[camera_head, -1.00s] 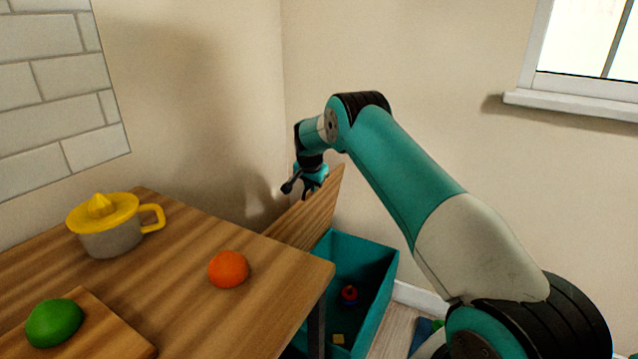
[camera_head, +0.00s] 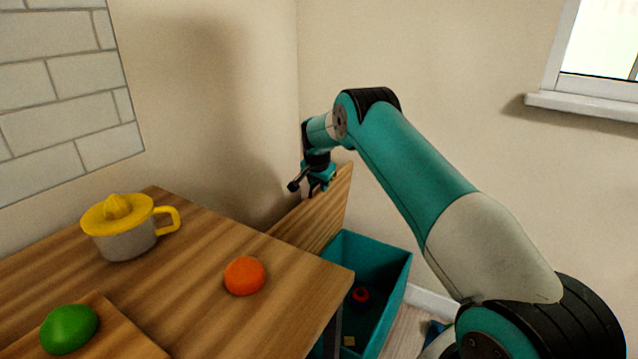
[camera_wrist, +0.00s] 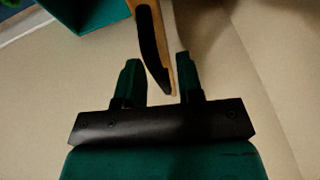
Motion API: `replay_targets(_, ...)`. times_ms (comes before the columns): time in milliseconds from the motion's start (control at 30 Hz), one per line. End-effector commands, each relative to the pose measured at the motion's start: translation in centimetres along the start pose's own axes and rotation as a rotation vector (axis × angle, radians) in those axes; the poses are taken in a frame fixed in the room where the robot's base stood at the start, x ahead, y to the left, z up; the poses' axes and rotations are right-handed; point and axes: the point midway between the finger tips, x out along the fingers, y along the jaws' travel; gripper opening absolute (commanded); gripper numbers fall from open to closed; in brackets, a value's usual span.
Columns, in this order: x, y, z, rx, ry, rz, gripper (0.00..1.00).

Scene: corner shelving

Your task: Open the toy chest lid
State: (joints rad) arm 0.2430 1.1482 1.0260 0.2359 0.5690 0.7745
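The teal toy chest (camera_head: 386,258) stands on the floor beyond the table's right end. Its wooden lid (camera_head: 318,219) is raised and stands steeply tilted at the chest's left side, so the inside shows. The table hides the lid's lower part. My gripper (camera_head: 320,187) is at the lid's upper edge. In the wrist view my gripper (camera_wrist: 158,80) has its two fingers apart, with the end of a black handle (camera_wrist: 152,50) and the lid's edge (camera_wrist: 168,50) between or just beyond them. Gaps show beside the handle; I cannot tell whether anything touches.
A wooden table (camera_head: 200,290) fills the lower left, with an orange (camera_head: 245,276), a yellow-topped juicer (camera_head: 125,228) and a green fruit (camera_head: 69,328) on a board. Small toys (camera_head: 360,296) lie inside the chest. Walls stand close behind the lid.

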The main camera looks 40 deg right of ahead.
Motion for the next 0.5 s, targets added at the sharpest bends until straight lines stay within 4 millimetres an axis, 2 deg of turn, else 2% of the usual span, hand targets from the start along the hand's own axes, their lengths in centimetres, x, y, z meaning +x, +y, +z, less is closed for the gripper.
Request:
replay_targets(167, -0.4, -0.1, -0.1, 0.0, 0.001, -0.001, 0.34)
replay_targets(267, -1.6, -0.1, -0.1, 0.0, 0.001, -0.002, 0.34)
replay_targets(500, -7.3, -0.2, -0.2, 0.0, 0.002, -0.004, 0.34)
